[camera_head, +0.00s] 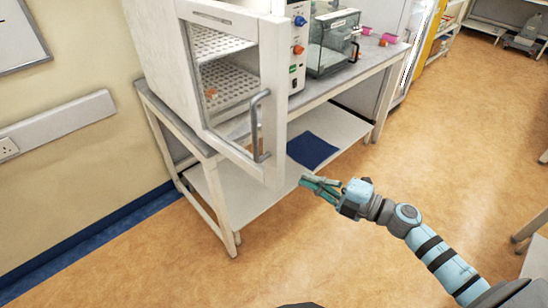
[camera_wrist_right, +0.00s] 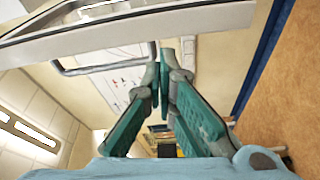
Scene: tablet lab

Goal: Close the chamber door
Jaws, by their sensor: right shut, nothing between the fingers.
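The white chamber (camera_head: 160,55) stands on a bench at the left. Its white-framed door (camera_head: 273,95) stands open, its handle side swung out past the bench's front edge. Perforated shelves (camera_head: 228,82) show through its window. The grey bar handle (camera_head: 256,125) is near the door's free edge. My right gripper (camera_head: 305,183) is shut and empty, just right of the door's lower free corner. In the right wrist view, the gripper (camera_wrist_right: 162,68) has its fingertips near the door (camera_wrist_right: 180,22) and handle (camera_wrist_right: 105,70); I cannot tell whether they touch. My left gripper is out of view.
The chamber's control panel (camera_head: 298,48) and a clear-sided box (camera_head: 332,45) are right of the door. A lower shelf (camera_head: 262,178) holds a dark blue mat (camera_head: 312,150). The floor (camera_head: 170,270) in front is clear.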

